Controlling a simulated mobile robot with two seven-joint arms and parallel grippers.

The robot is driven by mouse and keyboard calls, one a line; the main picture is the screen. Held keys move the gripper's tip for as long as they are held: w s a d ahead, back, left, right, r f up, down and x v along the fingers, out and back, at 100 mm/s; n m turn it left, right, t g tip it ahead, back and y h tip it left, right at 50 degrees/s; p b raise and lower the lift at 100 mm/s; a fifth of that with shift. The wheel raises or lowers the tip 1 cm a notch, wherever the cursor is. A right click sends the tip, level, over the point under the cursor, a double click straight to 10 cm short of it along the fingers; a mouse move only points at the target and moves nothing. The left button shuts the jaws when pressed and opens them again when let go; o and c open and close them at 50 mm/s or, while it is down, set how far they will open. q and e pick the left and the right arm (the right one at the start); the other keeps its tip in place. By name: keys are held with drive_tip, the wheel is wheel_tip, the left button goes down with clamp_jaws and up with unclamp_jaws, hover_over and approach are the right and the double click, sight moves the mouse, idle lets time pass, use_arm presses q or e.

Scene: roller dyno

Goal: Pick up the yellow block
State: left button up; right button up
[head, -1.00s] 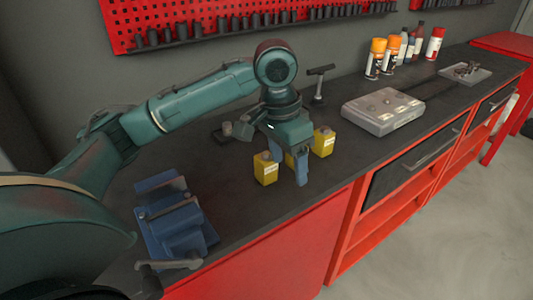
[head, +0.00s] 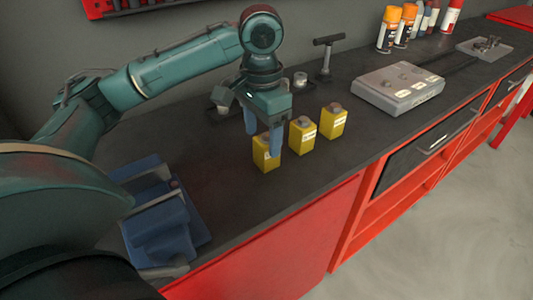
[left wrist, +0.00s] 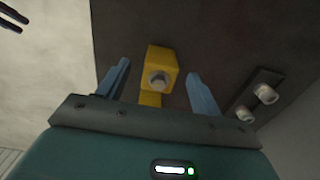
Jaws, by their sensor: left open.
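Several yellow objects stand upright in a row on the dark bench top, each a small yellow container with a grey cap: the left one (head: 266,154), the middle one (head: 302,135) and the right one (head: 333,122). My left gripper (head: 262,138) is open, pointing down at the left one, with a blue finger to each side and partly in front of it. In the left wrist view a yellow block with a round cap (left wrist: 160,70) lies between the open fingers (left wrist: 160,90), apart from both.
A blue vise (head: 160,225) stands at the left front of the bench. A grey control box (head: 398,88) sits to the right, with spray cans (head: 390,30) behind it. A dark T-handled tool (head: 326,58) stands behind the row. The bench's red front edge is close.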

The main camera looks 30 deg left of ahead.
use_arm(q)
drive_tip(key=f, duration=0.2)
drive_tip(key=w+f, duration=0.1)
drive_tip(key=f, duration=0.1)
drive_tip(key=shift+d+f+b, duration=0.15)
drive_tip(key=shift+f+b, duration=0.1)
drive_tip(key=shift+b, duration=0.15)
drive_tip(key=shift+f, duration=0.4)
drive_tip(key=c, duration=0.7)
drive_tip(key=shift+r, duration=0.1)
drive_tip(key=c, duration=0.7)
